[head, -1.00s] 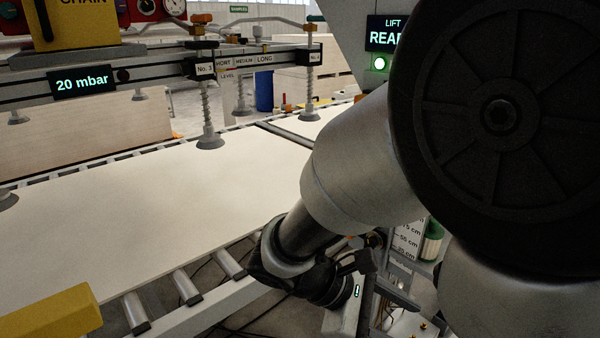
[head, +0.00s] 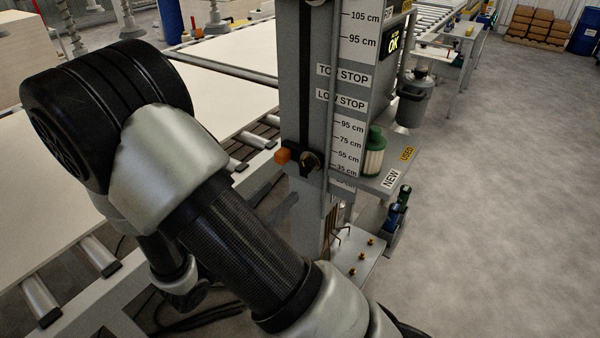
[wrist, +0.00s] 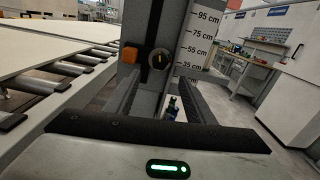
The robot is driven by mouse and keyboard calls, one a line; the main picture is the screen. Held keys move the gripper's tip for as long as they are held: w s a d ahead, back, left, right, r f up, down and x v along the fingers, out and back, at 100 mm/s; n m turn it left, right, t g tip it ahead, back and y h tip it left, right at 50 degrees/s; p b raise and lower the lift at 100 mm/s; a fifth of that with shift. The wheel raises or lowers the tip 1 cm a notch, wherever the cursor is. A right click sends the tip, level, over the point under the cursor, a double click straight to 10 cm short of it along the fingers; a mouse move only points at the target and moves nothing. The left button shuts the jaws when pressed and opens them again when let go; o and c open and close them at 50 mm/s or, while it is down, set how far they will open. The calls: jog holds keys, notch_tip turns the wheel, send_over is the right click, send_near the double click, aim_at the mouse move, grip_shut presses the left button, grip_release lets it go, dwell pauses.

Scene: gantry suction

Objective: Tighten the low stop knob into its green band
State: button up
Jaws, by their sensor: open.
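The low stop knob (head: 310,161) is a round black knob on the grey post (head: 302,85), beside the scale and below the "LOW STOP" label (head: 341,101). An orange block (head: 282,156) sits just left of it. In the wrist view the knob (wrist: 159,59) shows a yellow pointer mark, roughly upright, with the orange block (wrist: 129,54) at its left. I cannot make out a green band. My gripper (wrist: 159,80) is open and empty, its two fingers pointing toward the post with the knob between their lines of sight. The knob looks apart from the fingers.
A shelf marked NEW and USED holds a green-capped filter (head: 374,153) right of the post. Below it is a plate with brass fittings (head: 362,257). A roller conveyor with a pale board (head: 40,190) lies left. The floor at right is clear.

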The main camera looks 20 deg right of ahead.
aim_at(304, 168)
jog(key=b+x, duration=0.1)
jog(key=x, duration=0.9)
jog(key=shift+w+d, duration=0.15)
jog(key=c, duration=1.1)
